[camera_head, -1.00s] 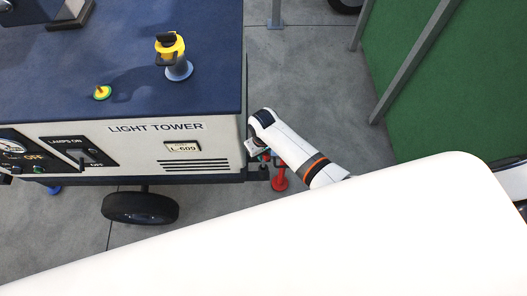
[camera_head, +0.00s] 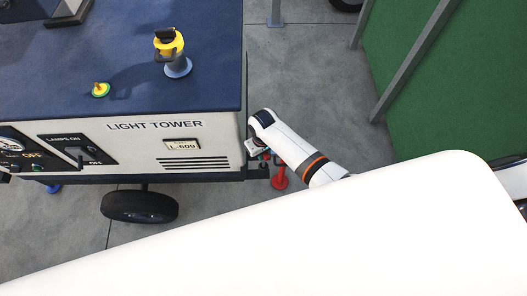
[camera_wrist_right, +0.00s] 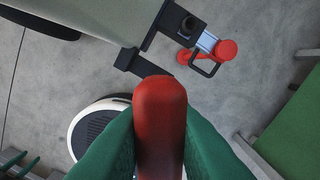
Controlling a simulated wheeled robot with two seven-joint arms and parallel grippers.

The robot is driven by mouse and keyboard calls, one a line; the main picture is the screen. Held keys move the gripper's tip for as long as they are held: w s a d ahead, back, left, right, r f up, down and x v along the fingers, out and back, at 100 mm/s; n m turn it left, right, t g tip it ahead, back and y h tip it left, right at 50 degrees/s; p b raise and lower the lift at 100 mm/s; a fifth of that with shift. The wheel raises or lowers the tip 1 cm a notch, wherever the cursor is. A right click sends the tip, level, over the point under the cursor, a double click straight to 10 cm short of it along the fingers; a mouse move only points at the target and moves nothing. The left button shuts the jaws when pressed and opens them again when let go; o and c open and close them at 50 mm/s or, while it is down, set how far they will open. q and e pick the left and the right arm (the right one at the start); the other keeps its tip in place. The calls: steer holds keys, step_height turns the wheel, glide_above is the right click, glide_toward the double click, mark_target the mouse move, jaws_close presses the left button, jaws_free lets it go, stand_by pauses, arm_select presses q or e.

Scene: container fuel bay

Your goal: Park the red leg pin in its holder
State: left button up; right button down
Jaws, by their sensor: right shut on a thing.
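In the right wrist view, the red leg pin (camera_wrist_right: 160,115) is a rounded red grip between the two green fingers of my right gripper (camera_wrist_right: 158,135), which is shut on it. Its far end is hidden from me. Beyond it, a black bracket (camera_wrist_right: 140,63) sticks out from the trailer corner, beside a black socket (camera_wrist_right: 187,25) and a silver leg tube with a red cap (camera_wrist_right: 226,49). I cannot tell which part is the holder. In the head view, my right gripper (camera_head: 258,152) is at the trailer's right corner, partly hidden by its wrist. My left gripper is out of view.
The light tower trailer (camera_head: 205,128) stands at left, with a wheel (camera_head: 140,206) under it. A red leg foot (camera_head: 280,182) rests on the floor close to my right wrist. A green container wall (camera_head: 440,80) stands at right, with grey floor between.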

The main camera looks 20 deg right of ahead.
steer(key=shift+f, duration=0.3)
stand_by(0.4)
steer(key=shift+f+b, duration=1.05)
steer(key=shift+f, duration=0.1)
steer(key=shift+f, duration=0.3)
steer(key=shift+f+b, duration=1.15)
steer(key=shift+f, duration=0.3)
steer(key=c, duration=1.2)
jaws_free()
step_height(320, 180, up, 12)
steer(key=shift+r+p, duration=0.1)
steer(key=shift+p, duration=1)
